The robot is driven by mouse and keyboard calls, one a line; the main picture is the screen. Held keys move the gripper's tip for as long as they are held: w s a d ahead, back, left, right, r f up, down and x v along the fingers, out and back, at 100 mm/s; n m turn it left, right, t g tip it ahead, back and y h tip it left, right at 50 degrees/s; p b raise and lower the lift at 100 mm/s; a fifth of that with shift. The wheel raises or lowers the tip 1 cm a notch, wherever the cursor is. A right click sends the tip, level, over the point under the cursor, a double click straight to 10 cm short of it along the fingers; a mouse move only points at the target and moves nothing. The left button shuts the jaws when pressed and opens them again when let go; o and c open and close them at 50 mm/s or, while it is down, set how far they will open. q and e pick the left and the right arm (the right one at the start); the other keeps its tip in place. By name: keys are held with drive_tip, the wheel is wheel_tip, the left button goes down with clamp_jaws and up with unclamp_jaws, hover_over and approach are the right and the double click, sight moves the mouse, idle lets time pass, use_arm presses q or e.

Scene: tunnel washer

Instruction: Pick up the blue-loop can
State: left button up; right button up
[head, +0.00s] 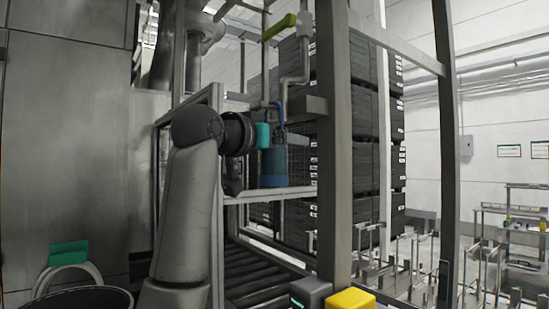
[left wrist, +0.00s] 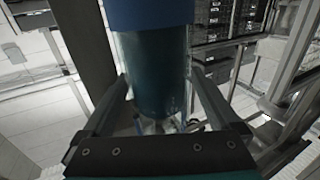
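The blue-loop can (head: 273,166) stands upright at a grey ledge in the head view. It is a dark cylinder with a bright blue band low down, and its blue loop (head: 279,112) rises above it. My left gripper (head: 262,136) is at the can's upper part, its teal body in front of the can. In the left wrist view the can (left wrist: 153,70) fills the space between the two fingers of my left gripper (left wrist: 158,84). One finger lies on each side, close to the can's wall. I cannot tell whether they touch it. My right gripper is not in view.
The ledge (head: 296,191) runs under the can. A thick grey post (head: 334,150) stands just right of it. A pipe with a green lever (head: 279,27) hangs above. A roller conveyor (head: 258,287) lies below, and dark crate stacks (head: 365,140) stand behind. A yellow block (head: 350,300) is at the bottom.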

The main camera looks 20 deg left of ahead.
use_arm(q)
drive_tip(key=shift+w, duration=0.1)
clamp_jaws()
idle(0.5)
drive_tip(key=shift+r, duration=0.1)
